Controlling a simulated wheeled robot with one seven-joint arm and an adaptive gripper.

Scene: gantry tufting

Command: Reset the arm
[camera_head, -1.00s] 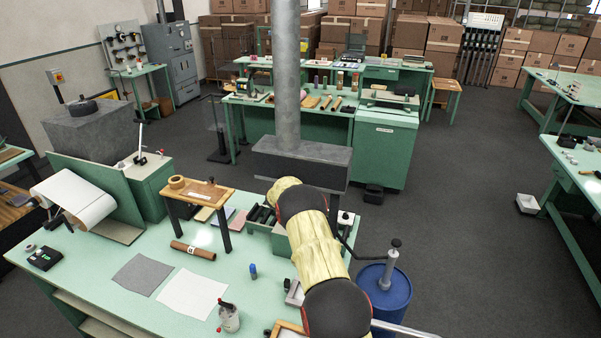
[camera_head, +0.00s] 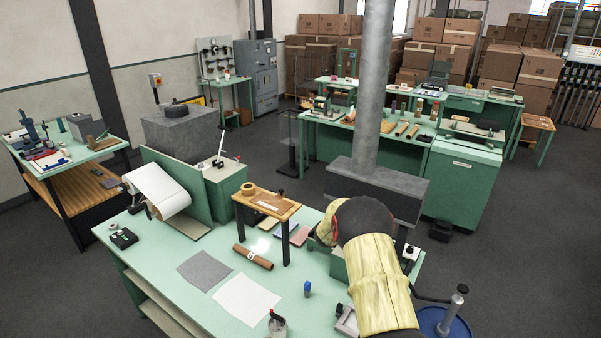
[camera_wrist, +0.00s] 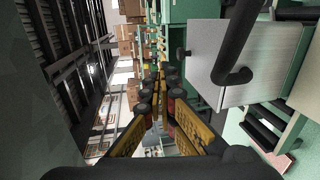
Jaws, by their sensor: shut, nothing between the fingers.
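My arm, in a pale yellow sleeve with dark joints, rises at the lower right of the head view over the right end of the green workbench (camera_head: 180,243). My gripper is hidden behind the arm there. In the wrist view my gripper (camera_wrist: 160,90) shows its yellow and black fingers closed together with nothing between them. The wrist view is turned on its side. A pale grey panel with a black handle (camera_wrist: 236,78) is at the right of the fingers, apart from them.
The bench holds a small wooden stand (camera_head: 268,204), a brown roll (camera_head: 253,257), a grey sheet (camera_head: 205,270), a white sheet (camera_head: 246,300) and a white paper roll (camera_head: 160,188). A grey post (camera_head: 371,90) stands behind my arm. A blue drum (camera_head: 432,322) is at the lower right.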

